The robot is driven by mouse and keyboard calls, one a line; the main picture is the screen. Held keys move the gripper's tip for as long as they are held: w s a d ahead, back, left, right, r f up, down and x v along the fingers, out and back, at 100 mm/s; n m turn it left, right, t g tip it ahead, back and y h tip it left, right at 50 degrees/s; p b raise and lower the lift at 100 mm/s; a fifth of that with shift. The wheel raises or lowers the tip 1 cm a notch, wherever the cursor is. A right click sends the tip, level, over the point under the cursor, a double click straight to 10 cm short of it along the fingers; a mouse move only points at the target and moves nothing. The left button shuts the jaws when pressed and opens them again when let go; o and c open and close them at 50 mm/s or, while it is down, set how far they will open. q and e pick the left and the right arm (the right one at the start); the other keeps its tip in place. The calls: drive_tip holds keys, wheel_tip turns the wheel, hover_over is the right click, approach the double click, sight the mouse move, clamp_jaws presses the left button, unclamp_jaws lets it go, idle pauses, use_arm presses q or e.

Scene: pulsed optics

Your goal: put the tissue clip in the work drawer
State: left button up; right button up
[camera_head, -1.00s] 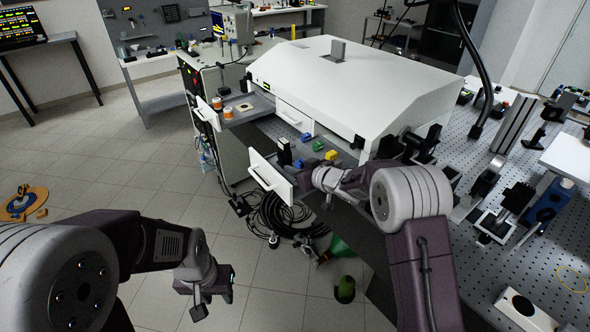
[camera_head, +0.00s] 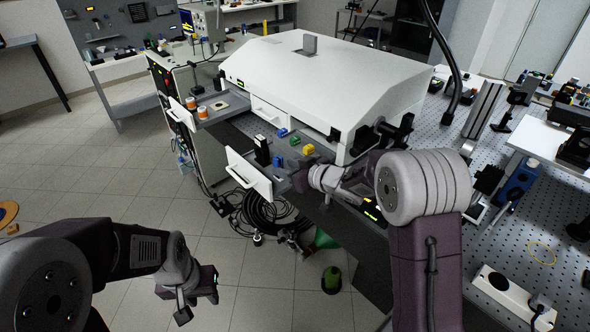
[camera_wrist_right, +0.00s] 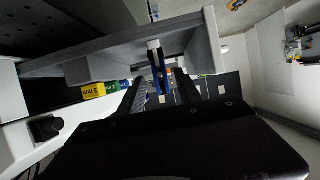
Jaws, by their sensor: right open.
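An open drawer with a white front (camera_head: 249,174) and grey inside stands out under the white housing; I cannot tell whether it is the work drawer. A small blue item (camera_head: 277,161) stands in it beside a black block (camera_head: 262,151). The blue item also shows between my fingers in the wrist view (camera_wrist_right: 161,75), farther out; I cannot tell if it is the tissue clip. My right gripper (camera_head: 297,181) is at the drawer's right side; its fingers are apart in the wrist view (camera_wrist_right: 157,95). My left gripper (camera_head: 198,299) hangs over the floor at lower left, its jaw gap unclear.
Blue (camera_head: 282,132), green (camera_head: 294,140) and yellow (camera_head: 308,149) blocks lie behind the drawer. A second open drawer (camera_head: 183,114) with orange-banded jars is farther left. The optical table (camera_head: 455,200) is at right.

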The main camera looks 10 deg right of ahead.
drive_tip(key=v, duration=0.4)
drive_tip(key=shift+s+d+r, duration=0.1)
drive_tip(key=shift+s+d, duration=0.1)
drive_tip(key=shift+s, duration=0.1)
drive_tip(key=s+d+f+m+g+h, duration=0.1)
drive_tip(key=s+d+f+m+h, duration=0.15)
drive_tip(key=d, duration=0.25)
drive_tip(key=s+d+f+m+g+h, duration=0.1)
drive_tip(key=s+d+f+m+h, duration=0.1)
drive_tip(key=s+d+f+h, duration=0.25)
drive_tip(key=s+d+f+m+g+p, duration=0.1)
drive_tip(key=s+g, duration=0.6)
drive_tip(key=s, duration=1.2)
wheel_tip(320, 180, down, 2)
drive_tip(key=shift+s+f+m+g+h+p, duration=0.15)
drive_tip(key=shift+s+m+g+h+p, duration=0.2)
drive_tip(key=shift+m+p, duration=0.6)
